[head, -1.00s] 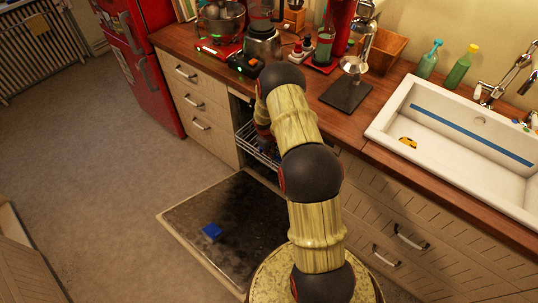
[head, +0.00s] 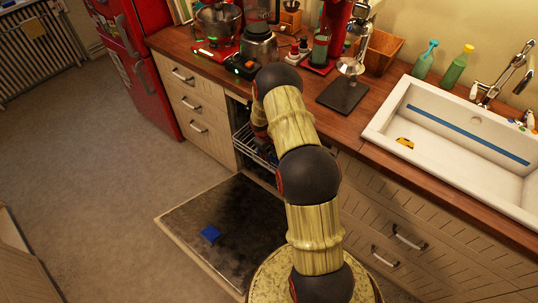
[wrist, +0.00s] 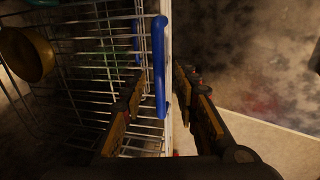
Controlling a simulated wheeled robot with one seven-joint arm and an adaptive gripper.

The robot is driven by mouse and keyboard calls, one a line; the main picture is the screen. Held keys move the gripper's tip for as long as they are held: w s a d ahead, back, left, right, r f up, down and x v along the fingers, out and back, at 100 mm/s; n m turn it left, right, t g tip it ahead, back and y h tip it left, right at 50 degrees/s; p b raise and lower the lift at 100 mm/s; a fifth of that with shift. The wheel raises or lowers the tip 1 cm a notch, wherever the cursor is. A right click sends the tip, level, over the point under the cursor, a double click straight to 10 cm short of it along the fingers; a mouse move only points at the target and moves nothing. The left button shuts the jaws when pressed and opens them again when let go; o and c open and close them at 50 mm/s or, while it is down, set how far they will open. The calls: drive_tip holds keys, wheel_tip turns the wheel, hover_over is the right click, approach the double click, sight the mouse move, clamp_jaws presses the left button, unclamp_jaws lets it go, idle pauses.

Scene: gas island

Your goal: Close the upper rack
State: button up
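The upper rack (head: 252,145) is a wire basket partly pulled out of the dishwasher under the counter. In the wrist view its wires (wrist: 100,45) fill the left side, with a blue handle (wrist: 159,65) on its front edge. My gripper (wrist: 162,75) is open at that edge. One finger is on the basket side and the other on the outer side, with the handle and white front rim between them. I cannot tell whether either finger touches the rack. In the head view my arm hides the gripper and part of the rack.
The dishwasher door (head: 225,225) lies folded down, with a blue block (head: 210,234) on it. A brass-coloured bowl (wrist: 25,52) sits in the rack. Drawers (head: 195,100) flank the opening on the left, and the counter (head: 295,105) is above. Floor at left is clear.

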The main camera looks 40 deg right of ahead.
wheel_tip(320, 180, up, 11)
drive_tip(key=a, duration=0.2)
drive_tip(key=shift+s+r, duration=0.15)
drive_tip(key=shift+s, duration=0.05)
drive_tip(key=shift+a, duration=0.1)
drive_tip(key=shift+c, duration=0.4)
